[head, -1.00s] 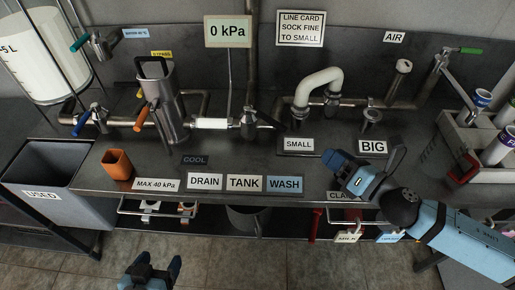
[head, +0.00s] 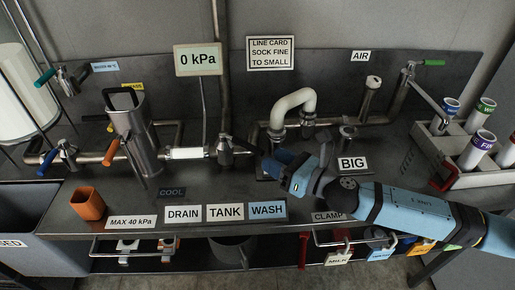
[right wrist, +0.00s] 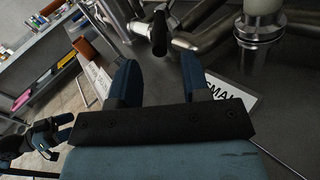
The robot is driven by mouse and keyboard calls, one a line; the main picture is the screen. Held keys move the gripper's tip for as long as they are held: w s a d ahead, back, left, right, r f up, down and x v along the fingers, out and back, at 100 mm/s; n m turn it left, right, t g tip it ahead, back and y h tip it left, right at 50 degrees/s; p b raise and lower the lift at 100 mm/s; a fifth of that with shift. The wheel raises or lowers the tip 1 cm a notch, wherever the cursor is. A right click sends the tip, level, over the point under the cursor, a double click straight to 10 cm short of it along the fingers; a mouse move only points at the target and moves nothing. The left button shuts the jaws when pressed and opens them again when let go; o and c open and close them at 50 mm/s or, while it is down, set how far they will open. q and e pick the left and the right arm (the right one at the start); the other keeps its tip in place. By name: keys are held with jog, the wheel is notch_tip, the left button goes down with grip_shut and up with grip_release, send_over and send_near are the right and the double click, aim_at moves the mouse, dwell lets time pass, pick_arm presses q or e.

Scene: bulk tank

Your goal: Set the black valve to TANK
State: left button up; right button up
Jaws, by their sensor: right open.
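The black valve (head: 223,152) sits on the steel pipe to the right of the white pipe section, its black handle pointing right and slightly down. The handle also shows at the top of the right wrist view (right wrist: 158,32). Labels DRAIN, TANK (head: 225,212) and WASH lie in a row on the bench edge below it. My right gripper (head: 277,163) is open and empty, just right of the handle's end and apart from it. In the right wrist view its fingers (right wrist: 158,75) point towards the handle. My left gripper (right wrist: 55,130) shows small in the right wrist view; its jaws are unclear.
The curved white hose (head: 292,103) stands behind my right gripper. Orange (head: 111,152) and blue (head: 52,157) valve handles are to the left, with a steel filter housing (head: 132,130). An orange cup (head: 88,204) stands on the bench's left end. A crate (head: 447,155) of tubes is at right.

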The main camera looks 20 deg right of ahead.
aim_at(258, 151)
jog(key=x, duration=0.5)
jog(key=shift+w+a, duration=0.2)
jog(key=shift+w, duration=0.05)
grip_shut()
